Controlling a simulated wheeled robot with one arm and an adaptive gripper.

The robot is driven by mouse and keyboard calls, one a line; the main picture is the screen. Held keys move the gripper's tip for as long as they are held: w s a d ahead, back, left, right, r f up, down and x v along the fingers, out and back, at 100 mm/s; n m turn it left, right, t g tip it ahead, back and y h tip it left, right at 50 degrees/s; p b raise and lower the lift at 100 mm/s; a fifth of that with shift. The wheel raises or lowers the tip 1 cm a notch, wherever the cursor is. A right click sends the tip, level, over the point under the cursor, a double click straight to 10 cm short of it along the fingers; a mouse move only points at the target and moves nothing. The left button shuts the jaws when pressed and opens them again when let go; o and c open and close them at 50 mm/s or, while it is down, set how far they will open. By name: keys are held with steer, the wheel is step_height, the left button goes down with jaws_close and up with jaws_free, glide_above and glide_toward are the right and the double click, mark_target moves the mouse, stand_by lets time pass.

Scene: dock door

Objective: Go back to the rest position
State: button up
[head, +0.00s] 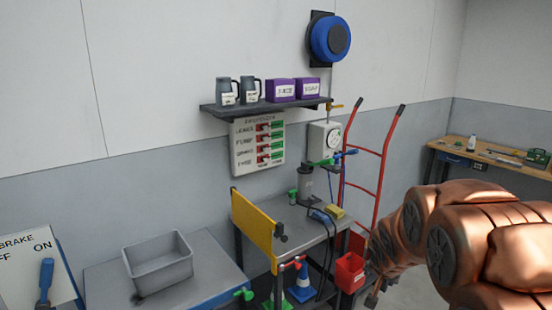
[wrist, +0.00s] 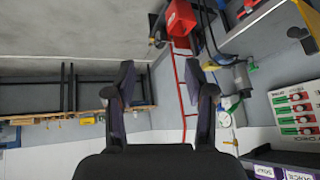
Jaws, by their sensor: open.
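My gripper (wrist: 160,78) shows in the wrist view with its two dark fingers spread apart. It is open, and nothing is between the fingers. The wrist view is upside down, with the red hand truck (wrist: 184,90) behind the gap. In the head view, my copper-coloured arm reaches in from the right edge in front of the floor and part of the workbench. I cannot make out the fingers in the head view.
A grey side table (head: 322,232) with a yellow panel (head: 254,228) stands mid-picture. A red bin (head: 349,272) is near my arm. The hand truck (head: 384,165) leans behind. A grey tray (head: 160,264) is at left, a wooden workbench (head: 500,160) at right.

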steer(key=s+a+r+n+g, duration=0.1)
steer(key=s+a+n+g, duration=0.1)
steer(key=s, duration=1)
steer(key=s+a+n+g+y, duration=0.1)
steer(key=s+a+n+g, duration=0.1)
steer(key=s, duration=1.1)
steer(key=s+a+r+n+g+y, duration=0.1)
steer(key=s+a+g, duration=0.3)
steer(key=s, duration=0.9)
steer(key=shift+s+a+r+n, duration=0.25)
steer(key=shift+a+r+n, duration=0.15)
steer(key=shift+n, duration=0.3)
